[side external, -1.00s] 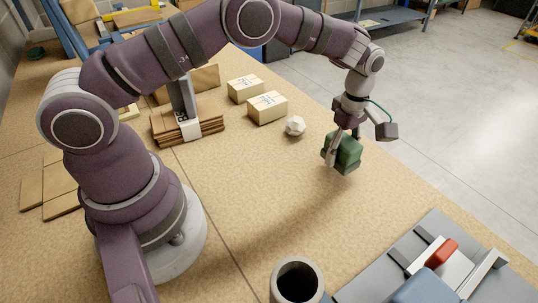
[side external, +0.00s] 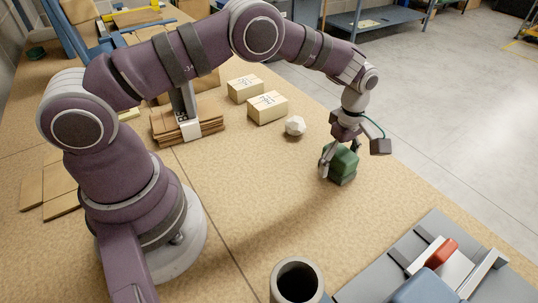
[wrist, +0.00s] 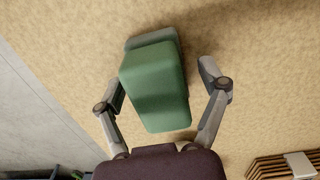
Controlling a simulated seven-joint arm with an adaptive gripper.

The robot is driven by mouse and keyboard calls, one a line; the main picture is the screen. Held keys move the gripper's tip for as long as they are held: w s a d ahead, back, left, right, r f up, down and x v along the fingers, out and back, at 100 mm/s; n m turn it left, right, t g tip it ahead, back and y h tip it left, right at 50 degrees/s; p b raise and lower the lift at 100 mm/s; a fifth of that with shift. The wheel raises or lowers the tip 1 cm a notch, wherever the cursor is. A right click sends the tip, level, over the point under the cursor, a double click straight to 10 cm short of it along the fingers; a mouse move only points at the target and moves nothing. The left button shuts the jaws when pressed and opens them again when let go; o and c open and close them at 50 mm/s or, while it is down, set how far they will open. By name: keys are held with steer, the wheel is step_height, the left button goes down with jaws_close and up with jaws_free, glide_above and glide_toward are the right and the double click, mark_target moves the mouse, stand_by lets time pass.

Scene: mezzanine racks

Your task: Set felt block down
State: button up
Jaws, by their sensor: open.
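The green felt block (side external: 342,164) rests on the tan worktop, near its right edge in the side external view. In the wrist view the block (wrist: 155,90) lies between the two fingers, with a gap visible on the right side and a smaller one at the left. My gripper (side external: 338,162) is open around the block, low over the worktop. In the wrist view my gripper (wrist: 163,92) shows both fingers spread apart.
A white faceted ball (side external: 295,126) and two cardboard boxes (side external: 267,107) stand behind the block. Flat cardboard (side external: 160,128) is stacked farther left. A grey tube (side external: 297,280) and a grey fixture with a red part (side external: 443,250) are at the front. The worktop left of the block is clear.

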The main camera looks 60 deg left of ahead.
mark_target(341, 151)
step_height(341, 151, up, 12)
steer(key=shift+r, duration=0.2)
steer(key=s+a+r+m+t, duration=0.3)
steer(key=s+a+r+m, duration=0.1)
steer(key=s+r+m, duration=0.4)
steer(key=s+a+m+t, duration=0.2)
steer(key=s+m, duration=0.8)
steer(key=shift+s+t, duration=0.25)
steer(key=shift+t, duration=0.05)
